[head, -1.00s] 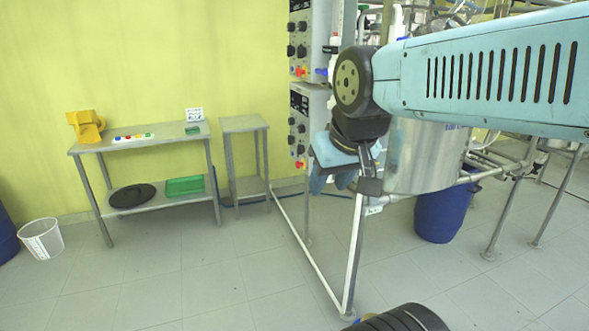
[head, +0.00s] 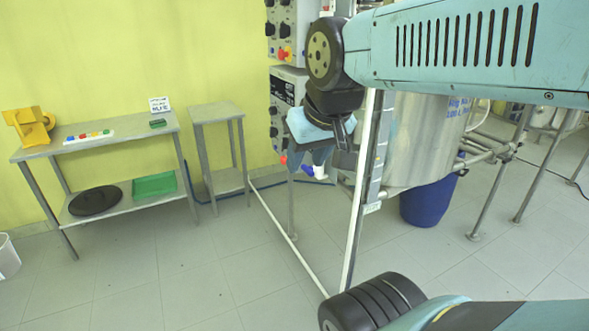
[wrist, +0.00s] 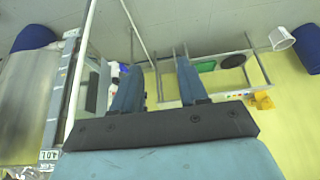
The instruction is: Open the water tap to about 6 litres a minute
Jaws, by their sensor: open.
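My gripper (head: 314,160) hangs pointing down beside the control panels, with its two blue fingers apart and nothing between them. In the wrist view my gripper (wrist: 159,66) also shows its fingers spread. A small blue handle (head: 307,170) with a white part (head: 320,172) shows just below and behind the fingertips; it may be the water tap. In the wrist view a blue piece (wrist: 124,68) shows just left of the left finger. I cannot tell the handle's setting or whether a finger touches it. No flow reading is legible.
A steel frame post (head: 360,200) stands close right of the gripper, before a steel vessel (head: 415,140). Panels with black knobs (head: 285,88) and a red knob (head: 283,160) are behind. A shelf table (head: 100,146) and a small table (head: 215,112) stand left. The floor between is clear.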

